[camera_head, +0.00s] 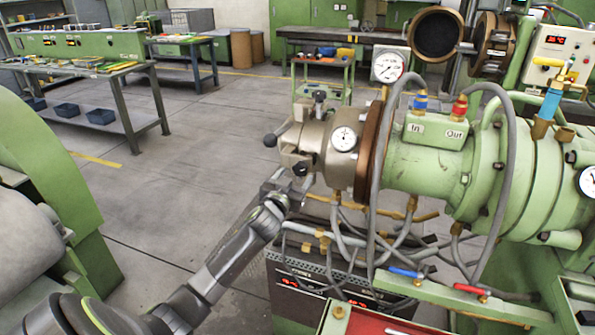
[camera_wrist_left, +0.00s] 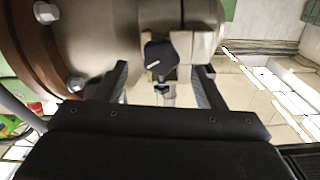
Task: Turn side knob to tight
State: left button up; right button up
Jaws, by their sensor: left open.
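The green extruder (camera_head: 430,165) carries a metal die head (camera_head: 318,135) at its left end, with a round dial gauge (camera_head: 344,138) on it. A small black knob (camera_wrist_left: 160,56) with a white pointer line sits on the side of the die head in the wrist view. The pointer slants slightly. My left gripper (camera_head: 292,180) is at the lower left of the die head. In the wrist view its two fingers (camera_wrist_left: 163,82) stand apart, one either side of the knob; I cannot tell whether they touch it. The right gripper is not in view.
Grey hoses (camera_head: 376,180) loop around the extruder. Control boxes (camera_head: 325,275) with red displays stand below the die head. A green machine (camera_head: 45,200) is at the left. Benches (camera_head: 100,90) stand behind, and the floor (camera_head: 165,190) between is clear.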

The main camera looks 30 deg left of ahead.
aim_at(301, 168)
pick_arm(q)
jog(key=shift+x, duration=1.5)
jog(key=c, duration=1)
